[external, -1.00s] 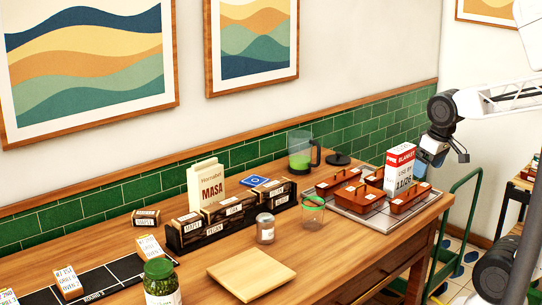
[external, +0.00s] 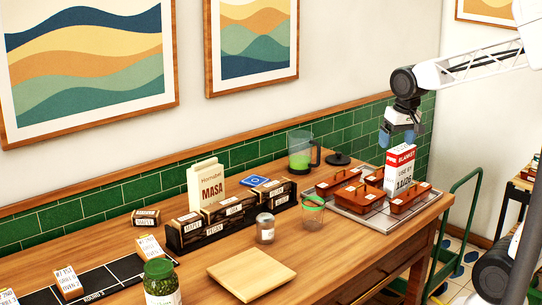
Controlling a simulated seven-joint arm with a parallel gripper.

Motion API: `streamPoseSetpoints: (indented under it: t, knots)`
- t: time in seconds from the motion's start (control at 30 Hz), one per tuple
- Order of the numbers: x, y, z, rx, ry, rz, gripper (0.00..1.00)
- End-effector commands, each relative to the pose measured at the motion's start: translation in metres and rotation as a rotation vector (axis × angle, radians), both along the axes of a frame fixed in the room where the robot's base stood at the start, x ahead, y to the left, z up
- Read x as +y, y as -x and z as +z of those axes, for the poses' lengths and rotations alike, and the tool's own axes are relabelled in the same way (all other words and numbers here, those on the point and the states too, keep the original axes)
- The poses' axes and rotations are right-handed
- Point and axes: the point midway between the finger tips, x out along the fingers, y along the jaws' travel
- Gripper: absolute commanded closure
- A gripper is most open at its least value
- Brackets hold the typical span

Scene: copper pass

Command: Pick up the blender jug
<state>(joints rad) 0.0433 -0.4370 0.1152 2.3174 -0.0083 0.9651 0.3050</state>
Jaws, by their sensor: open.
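The blender jug (external: 300,151) is clear with green contents and a dark handle on its right side. It stands upright at the back of the wooden table, near the green tiled wall. My gripper (external: 397,138) is open and points down, above and to the right of the jug, over the back of the tray with the red boxes. It is apart from the jug and I see nothing held in it.
A dark round lid (external: 338,159) lies right of the jug. A tray (external: 365,214) holds several red lidded boxes and a tall white-and-red carton (external: 400,170) below my gripper. A green-rimmed glass (external: 313,213), a small jar (external: 265,229) and a wooden board (external: 252,275) stand nearer the front.

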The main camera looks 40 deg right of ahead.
Motion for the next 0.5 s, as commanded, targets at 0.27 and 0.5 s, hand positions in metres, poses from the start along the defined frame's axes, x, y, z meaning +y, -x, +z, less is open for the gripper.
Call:
streamPoseSetpoints:
  t: [0.27,0.5]
  knots:
    - [-0.013,-0.073,0.008,0.028,-0.028,-0.176,0.11]
    - [-0.026,-0.134,0.008,0.051,-0.050,-0.329,0.11]
